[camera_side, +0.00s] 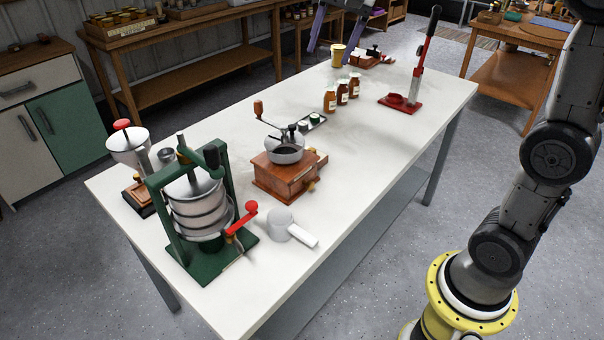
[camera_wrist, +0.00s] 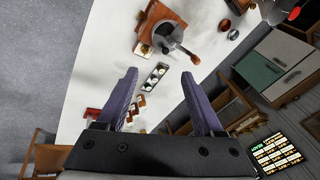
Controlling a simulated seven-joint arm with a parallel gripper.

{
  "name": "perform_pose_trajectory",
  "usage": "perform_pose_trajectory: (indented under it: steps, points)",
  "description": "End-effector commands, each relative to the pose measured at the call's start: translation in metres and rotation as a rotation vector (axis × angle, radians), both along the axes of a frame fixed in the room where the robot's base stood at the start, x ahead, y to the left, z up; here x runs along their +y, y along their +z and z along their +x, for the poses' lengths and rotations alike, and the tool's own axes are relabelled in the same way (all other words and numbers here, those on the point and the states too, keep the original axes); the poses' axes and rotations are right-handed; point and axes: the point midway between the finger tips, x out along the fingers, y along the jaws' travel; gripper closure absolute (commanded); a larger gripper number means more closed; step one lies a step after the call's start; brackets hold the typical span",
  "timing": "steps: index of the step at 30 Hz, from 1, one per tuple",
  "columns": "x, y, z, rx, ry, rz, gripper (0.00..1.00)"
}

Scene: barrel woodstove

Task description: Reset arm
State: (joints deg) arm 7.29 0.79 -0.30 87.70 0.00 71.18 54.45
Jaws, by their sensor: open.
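My gripper (camera_wrist: 158,100) is open and empty, with its two purple fingers spread apart in the wrist view. In the side view its purple fingers (camera_side: 338,32) show at the top edge, above the far part of the white table (camera_side: 240,205); the rest of the gripper is cut off by the frame. Nothing is between the fingers. The wrist view looks down past the fingers onto the table and the wooden coffee grinder (camera_wrist: 158,22).
A green press (camera_side: 200,215), a white scoop (camera_side: 285,226), the wooden grinder (camera_side: 285,170), several jars (camera_side: 343,93) and a red lever press (camera_side: 405,100) stand on the table. The table's right front is clear. Wooden benches (camera_side: 170,60) stand behind.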

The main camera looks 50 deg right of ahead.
Motion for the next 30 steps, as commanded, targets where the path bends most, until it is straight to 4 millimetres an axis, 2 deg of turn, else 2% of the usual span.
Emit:
perform_pose_trajectory:
  steps: [1,3,8,11,16,18,21,25,30]
  points:
    - [0.009,0.007,-0.023,-0.022,0.029,-0.008,0.31]
    - [0.018,0.009,-0.052,-0.046,0.085,-0.026,0.31]
    - [0.035,-0.005,-0.116,-0.088,0.258,-0.09,0.31]
    - [0.043,-0.025,-0.156,-0.11,0.394,-0.145,0.31]
    - [0.05,-0.079,-0.212,-0.125,0.653,-0.255,0.31]
    - [0.051,-0.102,-0.227,-0.118,0.754,-0.298,0.31]
    - [0.051,-0.128,-0.237,-0.09,0.885,-0.347,0.31]
    - [0.051,-0.13,-0.233,-0.098,0.973,-0.394,0.31]
    - [0.051,-0.129,-0.233,-0.097,0.995,-0.406,0.31]
